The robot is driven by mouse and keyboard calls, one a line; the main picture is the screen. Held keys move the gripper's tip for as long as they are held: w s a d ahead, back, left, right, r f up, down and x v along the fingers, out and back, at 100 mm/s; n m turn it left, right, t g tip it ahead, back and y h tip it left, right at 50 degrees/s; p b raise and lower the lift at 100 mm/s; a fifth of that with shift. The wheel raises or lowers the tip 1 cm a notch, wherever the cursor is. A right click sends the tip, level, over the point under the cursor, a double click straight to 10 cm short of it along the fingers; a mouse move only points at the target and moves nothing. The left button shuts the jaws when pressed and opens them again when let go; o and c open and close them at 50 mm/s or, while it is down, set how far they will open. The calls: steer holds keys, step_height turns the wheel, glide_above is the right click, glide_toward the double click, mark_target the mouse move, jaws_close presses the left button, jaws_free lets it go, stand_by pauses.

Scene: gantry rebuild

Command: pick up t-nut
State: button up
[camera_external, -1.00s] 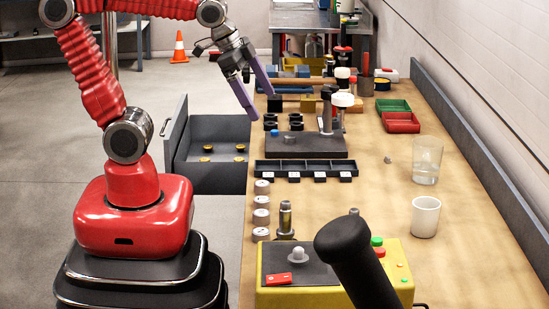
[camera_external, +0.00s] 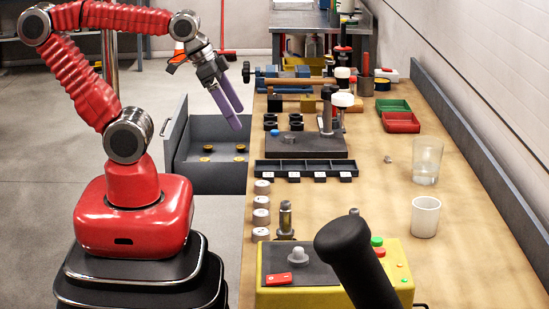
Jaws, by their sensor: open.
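My gripper (camera_external: 238,116) has two purple fingers and is open and empty. It points down above the open drawer at the left side of the bench. Several small brass round pieces (camera_external: 207,149) lie in the grey drawer (camera_external: 217,127), below my gripper. My fingers are apart from all of these.
A black compartment tray (camera_external: 305,168), a dark plate with a post (camera_external: 305,145), white capped cylinders (camera_external: 261,202) and a yellow control box (camera_external: 335,272) stand on the bench. A glass (camera_external: 427,160) and a white cup (camera_external: 424,216) stand at the right. Between them the wood is clear.

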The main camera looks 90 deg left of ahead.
steer(key=shift+c, duration=0.5)
steer(key=c, duration=1.4)
